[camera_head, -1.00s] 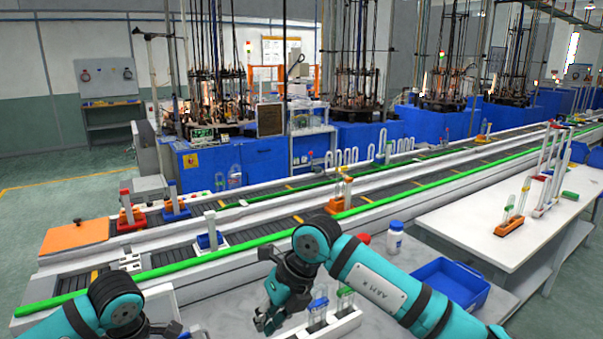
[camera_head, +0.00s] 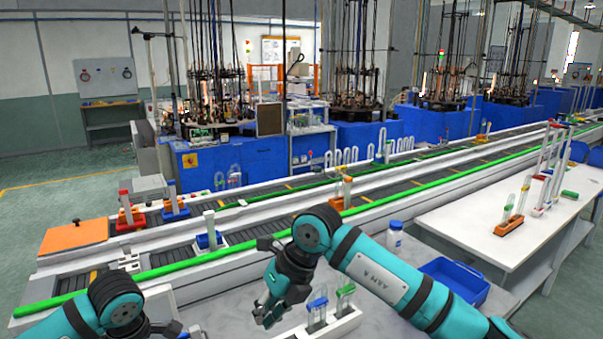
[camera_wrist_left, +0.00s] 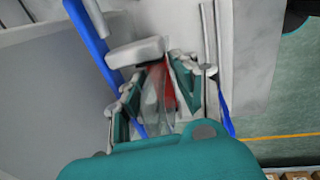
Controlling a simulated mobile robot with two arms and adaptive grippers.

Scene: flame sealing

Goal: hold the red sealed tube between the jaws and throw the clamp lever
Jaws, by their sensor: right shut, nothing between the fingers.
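In the left wrist view a blurred red thing (camera_wrist_left: 168,88), possibly the red sealed tube, shows between the finger pads of my left gripper (camera_wrist_left: 155,105). Clear tube-like shapes lie beside it. I cannot tell whether the pads touch it. In the head view my left gripper (camera_head: 165,330) is at the bottom edge, mostly cut off, and no tube shows in it. My right gripper (camera_head: 264,318) is shut and empty, pointing down, left of a white rack (camera_head: 345,327) holding tubes with blue and green tops. I cannot make out a clamp lever.
The conveyor with a green rail (camera_head: 170,268) runs behind both arms, carrying tube holders. A white table (camera_head: 470,220) with tube racks is at right.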

